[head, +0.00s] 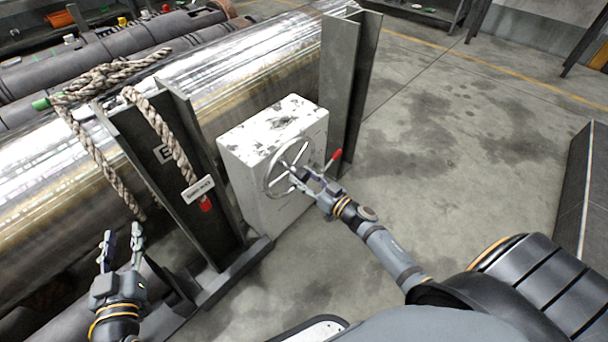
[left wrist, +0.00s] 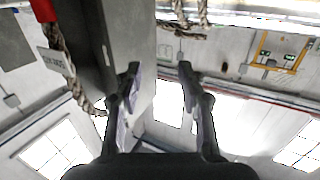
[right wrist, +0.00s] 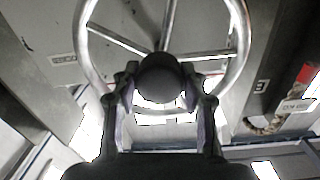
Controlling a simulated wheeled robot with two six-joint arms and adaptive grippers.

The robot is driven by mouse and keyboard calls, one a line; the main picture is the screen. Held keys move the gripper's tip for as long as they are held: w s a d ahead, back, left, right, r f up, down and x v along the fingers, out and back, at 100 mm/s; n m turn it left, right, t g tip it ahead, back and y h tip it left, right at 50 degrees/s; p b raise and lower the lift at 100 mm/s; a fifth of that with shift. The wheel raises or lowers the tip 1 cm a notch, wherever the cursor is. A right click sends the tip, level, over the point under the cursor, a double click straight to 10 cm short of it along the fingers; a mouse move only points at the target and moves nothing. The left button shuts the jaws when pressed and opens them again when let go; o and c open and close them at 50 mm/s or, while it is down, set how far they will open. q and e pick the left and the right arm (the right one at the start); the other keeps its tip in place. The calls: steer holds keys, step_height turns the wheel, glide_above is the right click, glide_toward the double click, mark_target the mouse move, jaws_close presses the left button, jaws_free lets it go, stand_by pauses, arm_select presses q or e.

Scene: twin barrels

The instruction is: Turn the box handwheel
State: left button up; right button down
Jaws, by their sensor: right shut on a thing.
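The box handwheel (head: 268,178) is a grey metal ring with spokes on the front of a worn white box (head: 262,140). It also shows in the right wrist view (right wrist: 84,40), filling the upper middle. My right gripper (head: 298,178) is at the lower part of the wheel. In the right wrist view its fingers stand on both sides of a dark round knob (right wrist: 161,76) in front of the wheel, shut on it. Part of the rim is hidden behind knob and fingers. My left gripper (head: 121,238) is open and empty, low at the left, apart from the box.
A red-tipped lever (head: 335,156) sticks out at the box's right side, close to my right gripper. Steel posts (head: 345,80) flank the box. A rope (head: 160,125) with a tag (head: 198,188) hangs over the left post. A big shiny barrel (head: 240,70) lies behind.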

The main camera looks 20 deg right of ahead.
steer(key=shift+r+p, duration=0.15)
steer(key=shift+p, duration=0.2)
steer(key=shift+m+p, duration=0.4)
arm_select(q)
steer(key=s+d+f+g+p, duration=0.1)
steer(key=s+f+g, duration=0.5)
steer(key=s+f, duration=0.3)
steer(key=s+d+f+g+p, duration=0.1)
steer(key=s+f+g, duration=0.6)
steer(key=f, duration=0.5)
arm_select(e)
steer(key=shift+m, duration=0.4)
steer(key=shift+r+m+p, duration=0.1)
steer(key=shift+m+p, duration=0.7)
steer(key=shift+p, duration=0.3)
steer(key=shift+m+p, duration=0.9)
steer(key=shift+p, duration=0.35)
steer(key=shift+f+m+p, duration=0.2)
steer(key=shift+m+p, duration=0.4)
steer(key=shift+p, duration=0.05)
arm_select(q)
steer(key=s+a+r+g, duration=0.2)
steer(key=a+r+g, duration=0.1)
steer(key=r, duration=0.4)
steer(key=shift+s+a+y, duration=0.15)
steer(key=shift+a+y, duration=0.05)
steer(key=shift+y, duration=0.2)
